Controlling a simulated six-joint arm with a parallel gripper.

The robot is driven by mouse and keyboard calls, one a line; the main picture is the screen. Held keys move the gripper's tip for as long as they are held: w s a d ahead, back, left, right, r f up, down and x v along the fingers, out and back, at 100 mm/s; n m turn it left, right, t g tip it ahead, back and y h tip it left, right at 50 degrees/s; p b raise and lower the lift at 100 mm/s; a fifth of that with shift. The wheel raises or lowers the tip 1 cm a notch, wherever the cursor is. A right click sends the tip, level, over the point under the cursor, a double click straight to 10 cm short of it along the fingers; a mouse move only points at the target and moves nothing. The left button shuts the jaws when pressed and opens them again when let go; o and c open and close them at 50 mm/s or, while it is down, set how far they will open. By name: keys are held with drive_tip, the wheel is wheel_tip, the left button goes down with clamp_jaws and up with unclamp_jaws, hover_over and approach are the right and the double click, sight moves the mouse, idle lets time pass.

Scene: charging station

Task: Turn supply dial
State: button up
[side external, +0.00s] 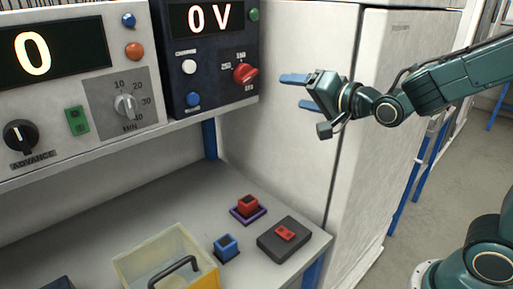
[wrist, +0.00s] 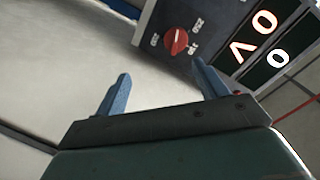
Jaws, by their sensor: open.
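The supply dial is a red knob (side external: 245,73) on the dark panel (side external: 215,92) with the "0 V" display, ringed by small labels. The knob also shows in the wrist view (wrist: 176,41), ahead of the fingers and between them. My gripper (side external: 292,92) is open and empty, with two blue fingers pointing left toward the panel. It is just right of the knob and apart from it. In the wrist view the fingertips (wrist: 158,72) are also spread and clear of the knob. I cannot read the small labels with certainty.
A white panel (side external: 95,120) with a black knob and a timer dial is at the left. The bench below holds a yellow bin (side external: 165,262), a red block (side external: 248,205), a blue block (side external: 226,246) and a dark box (side external: 294,240). A pale cabinet (side external: 378,60) stands behind my gripper.

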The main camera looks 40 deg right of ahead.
sight(252, 75)
drive_tip(key=shift+w+a+r+m+t, duration=0.2)
drive_tip(key=shift+w+m+t, duration=0.15)
drive_tip(key=shift+w+t, duration=0.15)
drive_tip(key=shift+w+a+r+m+t, duration=0.1)
drive_tip(key=shift+w+r+m+t, duration=0.1)
drive_tip(key=shift+w+m+t, duration=0.2)
drive_tip(key=shift+w, duration=0.1)
drive_tip(key=shift+w, duration=6.8)
drive_tip(key=c, duration=1)
drive_tip(key=shift+o, duration=0.2)
